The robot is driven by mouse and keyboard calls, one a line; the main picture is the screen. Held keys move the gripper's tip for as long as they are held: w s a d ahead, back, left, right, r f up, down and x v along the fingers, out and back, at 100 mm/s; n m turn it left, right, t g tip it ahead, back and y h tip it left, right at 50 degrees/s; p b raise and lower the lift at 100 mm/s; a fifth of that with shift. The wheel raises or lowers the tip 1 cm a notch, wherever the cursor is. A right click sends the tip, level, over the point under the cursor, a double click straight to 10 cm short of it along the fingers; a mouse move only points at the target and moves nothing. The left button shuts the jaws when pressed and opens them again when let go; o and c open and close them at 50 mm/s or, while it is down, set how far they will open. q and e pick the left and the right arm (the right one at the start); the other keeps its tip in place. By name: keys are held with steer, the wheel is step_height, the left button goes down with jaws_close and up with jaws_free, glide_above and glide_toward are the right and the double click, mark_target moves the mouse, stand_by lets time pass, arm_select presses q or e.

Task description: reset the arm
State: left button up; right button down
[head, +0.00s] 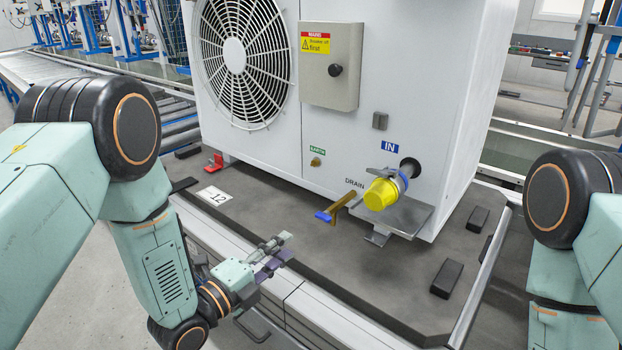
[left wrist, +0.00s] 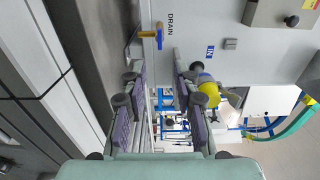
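My left arm comes in from the left in the head view and bends down at its elbow. Its left gripper (head: 284,250) is held low beside the front edge of the grey platform (head: 390,285). In the left wrist view the left gripper (left wrist: 161,88) has its two purple-padded fingers apart, with nothing between them. My right arm shows at the right edge of the head view, but its gripper is out of frame.
The white pump unit (head: 340,130) stands on the platform. The yellow-capped inlet (head: 382,194) and the drain valve with a blue handle (head: 324,216) stick out from its front. Black blocks (head: 447,279) lie at the right. A roller conveyor (head: 50,72) runs behind.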

arm_select(q)
steer(key=s+a+f+n+g+y+p, duration=0.1)
steer(key=s+a+f+n+g+y, duration=0.3)
steer(key=s+f+n, duration=0.35)
steer(key=s+a+f+n+g+y, duration=0.3)
steer(key=s+f+n, duration=0.2)
steer(key=f+n, duration=0.4)
steer(key=s+a+n+g+y+p, duration=0.1)
steer(key=s+n+g, duration=0.3)
steer(key=s, duration=0.8)
steer(key=s+a+f+n+g+y+p, duration=0.1)
steer(key=s+a+n+g+y+p, duration=0.1)
steer(key=s, duration=0.9)
steer(key=a+n+g, duration=0.1)
steer(key=n+g, duration=0.1)
steer(key=shift+s+a+n, duration=0.35)
steer(key=shift+f, duration=0.1)
